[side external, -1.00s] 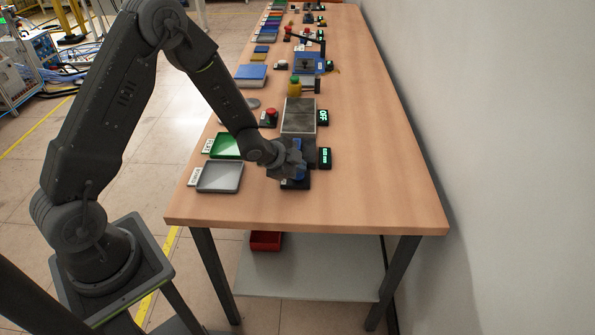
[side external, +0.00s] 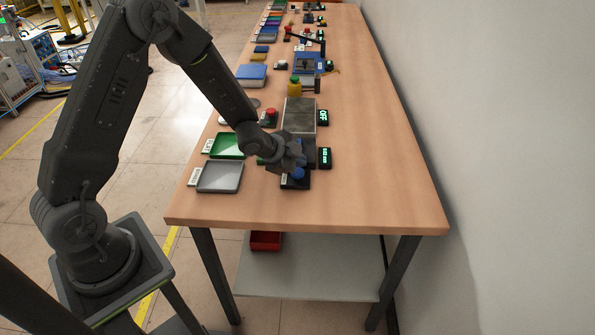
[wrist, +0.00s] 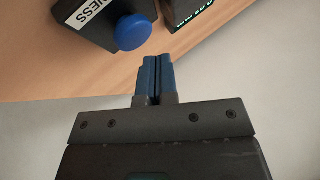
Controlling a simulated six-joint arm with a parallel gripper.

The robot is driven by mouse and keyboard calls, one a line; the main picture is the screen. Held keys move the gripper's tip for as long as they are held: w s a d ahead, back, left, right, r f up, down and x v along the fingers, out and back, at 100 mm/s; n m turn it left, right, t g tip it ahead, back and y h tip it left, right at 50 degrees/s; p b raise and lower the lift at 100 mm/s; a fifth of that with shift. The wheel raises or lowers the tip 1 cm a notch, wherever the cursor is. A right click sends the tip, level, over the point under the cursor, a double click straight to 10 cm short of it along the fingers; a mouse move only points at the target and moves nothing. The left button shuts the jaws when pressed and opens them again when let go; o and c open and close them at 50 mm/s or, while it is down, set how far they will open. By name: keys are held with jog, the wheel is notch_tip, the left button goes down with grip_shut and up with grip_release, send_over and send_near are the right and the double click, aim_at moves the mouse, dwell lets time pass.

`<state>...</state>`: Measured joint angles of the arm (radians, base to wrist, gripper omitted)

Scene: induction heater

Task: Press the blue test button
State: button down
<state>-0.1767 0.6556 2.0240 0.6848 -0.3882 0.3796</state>
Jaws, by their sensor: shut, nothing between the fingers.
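The blue button (side external: 298,173) is a round knob on a small dark box (side external: 295,183) near the front end of the table. My gripper (side external: 297,159) is beside the button, toward the back of the table in the side view. In the wrist view my gripper (wrist: 159,58) has its blue fingers together and empty, just right of and below the button. The gap in height is hard to judge.
A black display with green characters (side external: 325,158) stands right of my gripper. A grey tray (side external: 220,178) and a green tray (side external: 227,146) lie to the left. A grey plate (side external: 299,115) and a red button (side external: 271,113) are farther back. The table's right side is clear.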

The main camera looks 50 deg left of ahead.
aim_at(297, 173)
jog(key=shift+r, duration=2.4)
jog(key=shift+r, duration=0.25)
jog(key=s+r+n+y, duration=0.4)
jog(key=s+r+n, duration=0.45)
jog(key=r, duration=0.65)
jog(key=s+d+r+n+g+h, duration=0.1)
jog(key=s+d+r, duration=0.1)
jog(key=s, duration=0.7)
jog(key=s+d+r+n+g+h, duration=0.1)
jog(key=s+d+r+g, duration=0.1)
jog(key=s, duration=0.8)
jog(key=shift+d+h, duration=0.3)
jog(key=shift+d, duration=0.45)
